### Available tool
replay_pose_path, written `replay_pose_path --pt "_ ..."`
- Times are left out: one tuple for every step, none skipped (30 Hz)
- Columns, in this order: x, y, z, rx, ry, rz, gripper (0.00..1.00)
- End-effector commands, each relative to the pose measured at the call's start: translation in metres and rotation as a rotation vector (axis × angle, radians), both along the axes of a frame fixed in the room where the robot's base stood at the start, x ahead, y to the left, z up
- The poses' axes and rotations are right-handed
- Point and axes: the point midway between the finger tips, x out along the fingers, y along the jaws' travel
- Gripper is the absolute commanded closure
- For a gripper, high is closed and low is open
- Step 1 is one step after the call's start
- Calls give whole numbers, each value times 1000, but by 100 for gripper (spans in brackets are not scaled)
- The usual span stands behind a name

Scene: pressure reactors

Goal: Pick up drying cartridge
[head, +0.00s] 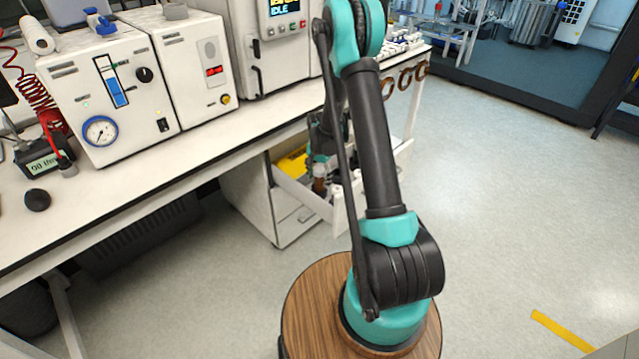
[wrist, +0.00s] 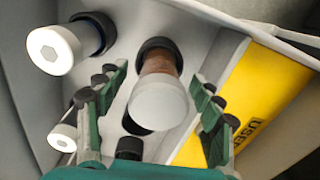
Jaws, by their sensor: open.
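A drying cartridge (wrist: 159,98) with a pale round end, a brown translucent body and a black collar is in the middle of the wrist view. My gripper (wrist: 160,78) is open, with one green finger on each side of this cartridge. I cannot tell whether either finger touches it. In the head view the brown cartridge (head: 319,178) shows in the open drawer, beside my arm. My gripper there is mostly hidden behind the arm.
The open drawer (head: 291,187) also holds other white-ended cartridges (wrist: 54,50) (wrist: 63,137) at the left of the wrist view. A yellow labelled section (wrist: 255,95) lies at the right. The bench (head: 110,195) with instruments (head: 112,95) stands above.

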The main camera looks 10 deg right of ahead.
Motion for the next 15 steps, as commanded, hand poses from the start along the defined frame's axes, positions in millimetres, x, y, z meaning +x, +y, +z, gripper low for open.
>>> replay_pose_path --pt "0 0 -7 0 0 0 33" --pt "0 0 -10 0 0 0 33" --pt "0 -1 -13 0 0 0 33" --pt "0 -1 -15 0 0 0 33" --pt "0 -1 -16 0 0 0 33" --pt "0 -1 -17 0 0 0 33" --pt "0 -1 -18 0 0 0 33" --pt "0 -1 -18 0 0 0 33" --pt "0 -1 -18 0 0 0 33" --pt "0 -1 -18 0 0 0 33" --pt "0 -1 -18 0 0 0 33" --pt "0 -1 -18 0 0 0 33" --pt "0 -1 -18 0 0 0 34" --pt "0 -1 -18 0 0 0 38" --pt "0 -1 -18 0 0 0 43"
